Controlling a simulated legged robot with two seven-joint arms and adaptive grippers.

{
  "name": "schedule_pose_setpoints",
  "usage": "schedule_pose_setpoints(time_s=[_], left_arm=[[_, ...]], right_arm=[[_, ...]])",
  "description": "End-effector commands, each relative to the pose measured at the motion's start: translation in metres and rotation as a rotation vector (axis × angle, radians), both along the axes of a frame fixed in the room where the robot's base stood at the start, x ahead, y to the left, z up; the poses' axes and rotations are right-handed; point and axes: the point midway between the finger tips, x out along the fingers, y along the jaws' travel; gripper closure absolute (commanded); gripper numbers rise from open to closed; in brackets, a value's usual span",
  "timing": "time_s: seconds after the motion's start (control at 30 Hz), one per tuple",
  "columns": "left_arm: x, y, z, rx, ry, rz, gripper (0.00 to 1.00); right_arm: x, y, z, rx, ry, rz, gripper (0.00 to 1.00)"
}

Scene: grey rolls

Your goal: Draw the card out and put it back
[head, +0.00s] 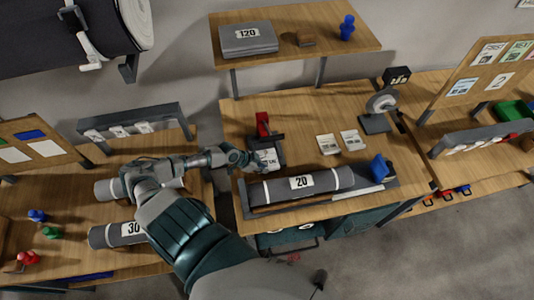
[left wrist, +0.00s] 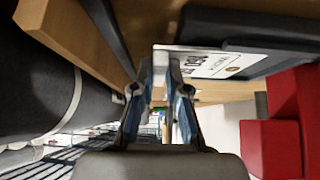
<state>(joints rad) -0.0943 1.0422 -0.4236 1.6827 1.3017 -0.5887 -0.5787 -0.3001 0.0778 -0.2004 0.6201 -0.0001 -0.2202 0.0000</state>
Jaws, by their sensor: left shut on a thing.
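The white card (head: 268,158) with dark print stands at the dark holder (head: 280,145), left of the middle of the central table. My left gripper (head: 257,163) reaches it from the left. In the left wrist view the fingers (left wrist: 160,62) are shut on the near edge of the card (left wrist: 225,64). The rest of the card lies along the dark holder (left wrist: 250,28); I cannot tell how far it sits inside. A red object (head: 263,124) stands behind the holder and also shows in the wrist view (left wrist: 270,145). My right gripper is not in view.
A grey roll marked 20 (head: 302,184) lies in a tray along the table's front. A shelf (head: 350,40) overhangs the back. The table between is partly clear.

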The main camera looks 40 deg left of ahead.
Motion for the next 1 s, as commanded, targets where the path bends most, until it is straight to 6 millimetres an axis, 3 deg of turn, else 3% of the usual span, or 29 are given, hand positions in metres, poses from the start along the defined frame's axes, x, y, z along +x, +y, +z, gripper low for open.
schedule_pose_setpoints(time_s=[0.33,1.0], left_arm=[[-0.002,-0.003,0.004,0.0,-0.001,-0.001,1.0],[-0.002,-0.003,0.041,0.0,-0.001,0.001,1.0]], right_arm=[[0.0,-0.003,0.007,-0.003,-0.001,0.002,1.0],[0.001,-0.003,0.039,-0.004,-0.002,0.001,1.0]])
